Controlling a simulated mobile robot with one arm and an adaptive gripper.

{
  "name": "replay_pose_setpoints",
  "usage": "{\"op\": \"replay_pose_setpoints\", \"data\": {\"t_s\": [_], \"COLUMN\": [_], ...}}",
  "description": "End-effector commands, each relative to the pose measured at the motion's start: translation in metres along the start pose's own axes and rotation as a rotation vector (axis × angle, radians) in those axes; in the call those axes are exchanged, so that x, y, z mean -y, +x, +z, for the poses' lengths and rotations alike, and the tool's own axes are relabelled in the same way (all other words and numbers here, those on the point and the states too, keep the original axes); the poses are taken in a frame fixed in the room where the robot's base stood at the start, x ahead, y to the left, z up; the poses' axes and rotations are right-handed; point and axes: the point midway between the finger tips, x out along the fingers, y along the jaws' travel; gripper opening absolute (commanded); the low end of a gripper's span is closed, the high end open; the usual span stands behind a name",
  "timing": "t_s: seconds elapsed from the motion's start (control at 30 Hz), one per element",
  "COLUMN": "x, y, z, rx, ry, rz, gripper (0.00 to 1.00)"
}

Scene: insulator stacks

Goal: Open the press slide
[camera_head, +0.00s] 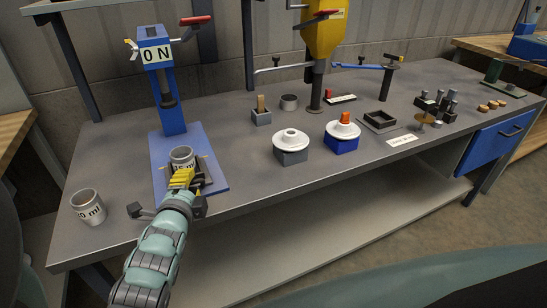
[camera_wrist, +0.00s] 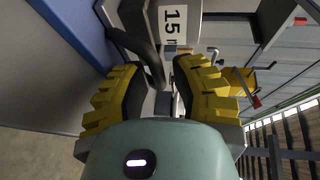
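The blue press (camera_head: 167,85) stands at the left of the bench, with an "ON" label and a red-tipped lever on top. Its dark slide (camera_head: 206,183) lies low on the blue base plate, with a grey cup (camera_head: 183,155) on it. In the wrist view the cup's label (camera_wrist: 173,22) reads "15" and is partly cut off. My gripper (camera_head: 182,176) is at the front of the slide, covering part of it and the cup. In the wrist view my yellow fingers (camera_wrist: 157,68) are apart, with a dark handle (camera_wrist: 148,50) between their tips. I cannot tell whether they touch it.
Another labelled cup (camera_head: 88,207) stands at the bench's left front. Two white-topped insulator pieces (camera_head: 291,146) (camera_head: 342,136) stand right of the press. A yellow machine (camera_head: 323,35) stands behind them. The bench front (camera_head: 260,198) right of the base plate is clear.

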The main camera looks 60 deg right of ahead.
Motion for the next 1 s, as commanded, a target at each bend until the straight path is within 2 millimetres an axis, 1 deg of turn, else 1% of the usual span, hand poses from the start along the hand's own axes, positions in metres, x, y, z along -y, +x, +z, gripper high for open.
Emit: {"op": "replay_pose_setpoints", "data": {"t_s": [0.17, 0.43, 0.47, 0.73, 1.0], "x": [-0.0015, -0.0016, -0.0016, -0.0015, -0.0016], "y": [0.0047, 0.0049, 0.0049, 0.0048, 0.0047], "z": [-0.0035, -0.0035, -0.0035, -0.003, -0.0024], "rx": [-0.006, -0.005, -0.005, -0.004, -0.003], "ry": [0.002, 0.002, 0.001, 0.001, 0.001], "rz": [0.001, 0.001, 0.001, 0.001, 0.001], "gripper": [0.25, 0.25, 0.29, 0.01, 0.0]}}
